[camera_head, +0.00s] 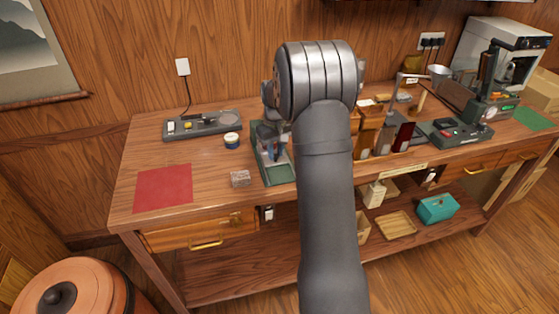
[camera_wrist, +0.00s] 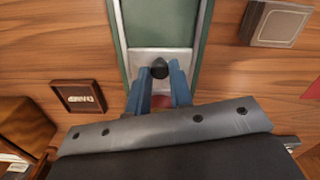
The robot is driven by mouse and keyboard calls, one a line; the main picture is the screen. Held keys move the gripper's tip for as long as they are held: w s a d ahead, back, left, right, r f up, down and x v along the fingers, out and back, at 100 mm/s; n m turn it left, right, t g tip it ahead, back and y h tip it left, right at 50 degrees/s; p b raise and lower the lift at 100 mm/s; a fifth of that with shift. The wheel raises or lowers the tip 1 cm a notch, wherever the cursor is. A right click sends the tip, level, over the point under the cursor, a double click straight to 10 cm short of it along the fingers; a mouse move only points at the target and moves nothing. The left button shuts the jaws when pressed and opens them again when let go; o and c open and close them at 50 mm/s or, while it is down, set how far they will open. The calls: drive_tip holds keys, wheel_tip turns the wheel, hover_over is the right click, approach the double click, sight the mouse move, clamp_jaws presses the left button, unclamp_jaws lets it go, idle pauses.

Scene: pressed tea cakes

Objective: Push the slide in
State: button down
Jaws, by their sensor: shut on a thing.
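The slide (camera_wrist: 138,57) is a pale metal plate in a green channel with light side rails, seen in the wrist view. A dark rounded knob (camera_wrist: 160,68) stands on it. My gripper's blue fingers (camera_wrist: 160,75) are closed around this knob from both sides. In the head view the green base (camera_head: 277,174) of this device stands near the front of the bench, and my arm covers part of it. The blue fingers (camera_head: 268,138) show there low over the device. The slide's near end is hidden behind my gripper.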

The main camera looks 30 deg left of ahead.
drive_tip(key=shift+w+a, duration=1.15)
drive_tip(key=shift+w, duration=0.05)
drive_tip(key=shift+w+a+r, duration=0.1)
drive_tip(key=c, duration=1.3)
unclamp_jaws()
wheel_tip(320, 180, up, 17)
drive_tip(key=shift+r, duration=0.15)
